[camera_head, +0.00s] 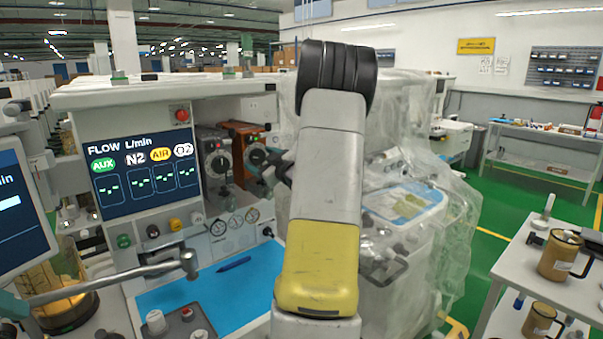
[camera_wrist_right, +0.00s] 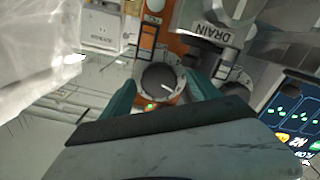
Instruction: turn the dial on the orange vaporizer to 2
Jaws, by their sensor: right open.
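The orange vaporizer (camera_head: 236,130) is mounted on the anaesthesia machine, right of a grey vaporizer. Its dark round dial (camera_head: 257,155) faces out. In the right wrist view the orange body (camera_wrist_right: 179,48) and the dial (camera_wrist_right: 158,78) show close up. A white mark is on the dial's dark face; I cannot read its scale. My right gripper (camera_head: 272,176) is open at the dial, partly hidden by my arm. In the wrist view its two teal fingers (camera_wrist_right: 163,95) are spread to either side of the dial's lower part. I cannot tell whether they touch it.
The grey vaporizer (camera_head: 212,150) stands close beside the orange one. A flow screen (camera_head: 143,175) is to the left. A blue work surface (camera_head: 205,295) with a pen (camera_head: 234,264) lies below. Clear plastic sheeting (camera_head: 425,235) covers equipment on the right.

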